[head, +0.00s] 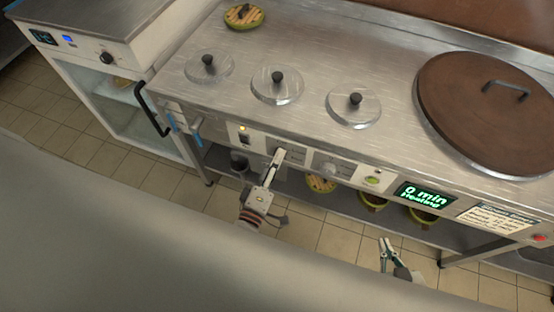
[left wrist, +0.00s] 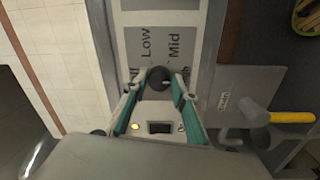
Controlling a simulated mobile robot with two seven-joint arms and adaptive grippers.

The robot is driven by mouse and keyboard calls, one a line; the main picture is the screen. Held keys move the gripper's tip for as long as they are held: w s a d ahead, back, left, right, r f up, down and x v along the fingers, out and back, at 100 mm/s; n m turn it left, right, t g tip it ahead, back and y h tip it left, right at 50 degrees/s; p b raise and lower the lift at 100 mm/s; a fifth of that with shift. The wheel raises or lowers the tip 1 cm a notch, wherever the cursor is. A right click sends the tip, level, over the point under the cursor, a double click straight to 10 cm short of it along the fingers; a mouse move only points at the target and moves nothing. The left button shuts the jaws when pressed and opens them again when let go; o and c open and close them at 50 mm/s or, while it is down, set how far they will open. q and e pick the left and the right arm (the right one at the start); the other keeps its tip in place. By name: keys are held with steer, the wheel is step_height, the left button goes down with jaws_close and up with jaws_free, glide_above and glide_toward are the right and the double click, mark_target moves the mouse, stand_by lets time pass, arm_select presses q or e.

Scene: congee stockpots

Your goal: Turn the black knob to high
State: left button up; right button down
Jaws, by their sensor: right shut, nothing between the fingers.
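The black knob (left wrist: 160,77) sits on the front panel in the left wrist view, beside a grey label plate (left wrist: 160,45) reading "Low" and "Mid". Other lettering beside the knob is partly hidden by a finger. My left gripper (left wrist: 158,82) has its two teal-padded fingers on either side of the knob, with narrow gaps visible. In the head view my left gripper (head: 278,154) reaches the panel and hides the knob. The knob's pointer direction cannot be made out. My right gripper (head: 386,246) is shut and empty, low in front of the counter.
A rocker switch (left wrist: 160,127) and a lit amber lamp (left wrist: 135,127) are near the knob. A grey knob (head: 325,168) and a green display (head: 425,195) reading "0 min Heating" are further right. Several lidded wells and a large brown lid (head: 480,110) are on the counter.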

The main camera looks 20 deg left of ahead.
arm_select(q)
steer(key=shift+o, duration=1)
steer(key=shift+s, duration=0.15)
arm_select(e)
steer(key=shift+s+f, duration=0.1)
steer(key=shift+s, duration=0.05)
arm_select(q)
steer(key=s, duration=1.1)
steer(key=shift+s+a+f, duration=0.3)
steer(key=shift+s+a, duration=0.1)
arm_select(e)
steer(key=shift+w, duration=0.2)
